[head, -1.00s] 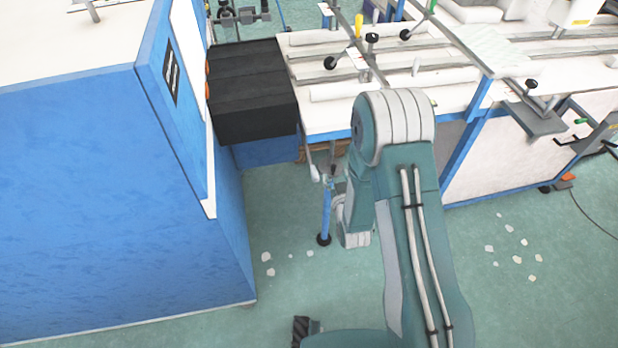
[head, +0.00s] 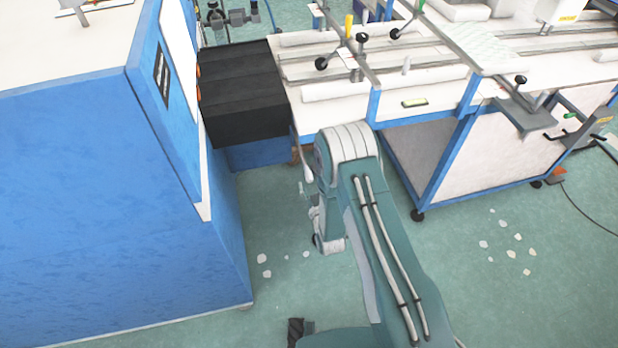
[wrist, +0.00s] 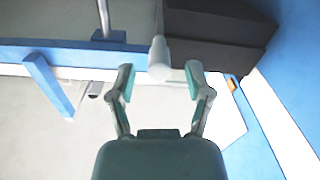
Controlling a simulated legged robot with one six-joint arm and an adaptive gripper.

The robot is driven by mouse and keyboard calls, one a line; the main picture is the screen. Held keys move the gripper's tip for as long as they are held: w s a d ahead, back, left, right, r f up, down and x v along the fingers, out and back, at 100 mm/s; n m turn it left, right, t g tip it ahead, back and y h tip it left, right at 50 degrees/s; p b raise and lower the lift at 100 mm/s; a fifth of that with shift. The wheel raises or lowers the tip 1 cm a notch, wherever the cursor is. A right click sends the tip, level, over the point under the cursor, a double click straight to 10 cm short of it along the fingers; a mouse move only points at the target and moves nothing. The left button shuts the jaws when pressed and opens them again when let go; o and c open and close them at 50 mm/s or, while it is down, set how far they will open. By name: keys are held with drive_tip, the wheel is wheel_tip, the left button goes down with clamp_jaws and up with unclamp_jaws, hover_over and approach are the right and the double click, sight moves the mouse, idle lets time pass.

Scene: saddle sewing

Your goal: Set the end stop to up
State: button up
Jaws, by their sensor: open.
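A lever with a pale rounded handle, which I take for the end stop, hangs handle-down at the table's front edge, just right of the black box in the head view (head: 307,171). In the wrist view the handle (wrist: 159,58) lies between and slightly beyond my fingertips, its rod running upward. My gripper (wrist: 160,80) is open, one finger on each side of the handle. I see no clear contact, and depth is hard to tell. In the head view my arm hides part of the table edge, and the gripper is small and partly hidden.
A black ribbed box (head: 245,95) stands left of the lever, beside a large blue cabinet (head: 120,200). The white worktable (head: 330,112) with blue frame carries rods and black knobs. White scraps (head: 505,250) lie on the green floor.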

sight(309, 175)
drive_tip(key=shift+x, duration=1.25)
clamp_jaws()
drive_tip(key=shift+r, duration=0.1)
drive_tip(key=shift+r, duration=1.7)
drive_tip(key=shift+w+a, duration=0.1)
